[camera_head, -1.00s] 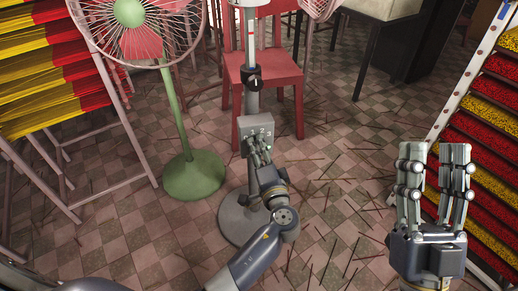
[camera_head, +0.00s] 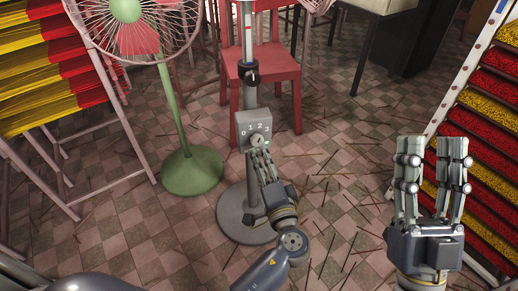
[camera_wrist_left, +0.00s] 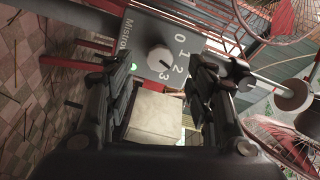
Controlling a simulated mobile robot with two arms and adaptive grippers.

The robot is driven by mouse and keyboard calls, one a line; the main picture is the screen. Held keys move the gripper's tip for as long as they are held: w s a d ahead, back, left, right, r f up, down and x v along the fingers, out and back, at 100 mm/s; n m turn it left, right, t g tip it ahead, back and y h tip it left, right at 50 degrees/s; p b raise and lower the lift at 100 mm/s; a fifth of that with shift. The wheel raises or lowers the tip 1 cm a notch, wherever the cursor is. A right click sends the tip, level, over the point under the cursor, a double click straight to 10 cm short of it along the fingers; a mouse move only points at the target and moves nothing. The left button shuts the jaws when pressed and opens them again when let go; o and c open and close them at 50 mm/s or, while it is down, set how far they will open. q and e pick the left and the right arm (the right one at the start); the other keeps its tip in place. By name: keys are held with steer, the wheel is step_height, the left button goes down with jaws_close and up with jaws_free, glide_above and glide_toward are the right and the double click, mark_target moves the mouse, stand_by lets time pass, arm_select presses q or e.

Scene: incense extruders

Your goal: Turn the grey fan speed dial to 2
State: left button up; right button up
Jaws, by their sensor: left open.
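The grey fan speed dial (camera_head: 257,140) is on the front of a grey control box (camera_head: 243,121) marked 0, 1, 2, 3, mounted on a stand's pole. In the left wrist view the round dial (camera_wrist_left: 158,60) sits beside the numbers on the box face (camera_wrist_left: 146,37). It has a light pointer mark, but I cannot tell surely which number it indicates. My left gripper (camera_head: 262,156) is just below the dial, open; in the wrist view its fingers (camera_wrist_left: 163,64) stand apart on either side of the dial, with no clear contact. My right gripper (camera_head: 431,150) is open and empty, far right of the box.
The stand's round grey base (camera_head: 232,222) is on the tiled floor. A green fan (camera_head: 178,115) stands to the left and a red chair (camera_head: 276,70) behind. Racks of incense (camera_head: 40,65) line the left; a tray rack (camera_head: 500,100) is at the right. Sticks litter the floor.

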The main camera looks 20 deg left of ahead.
arm_select(q)
steer(key=shift+v, duration=2.6)
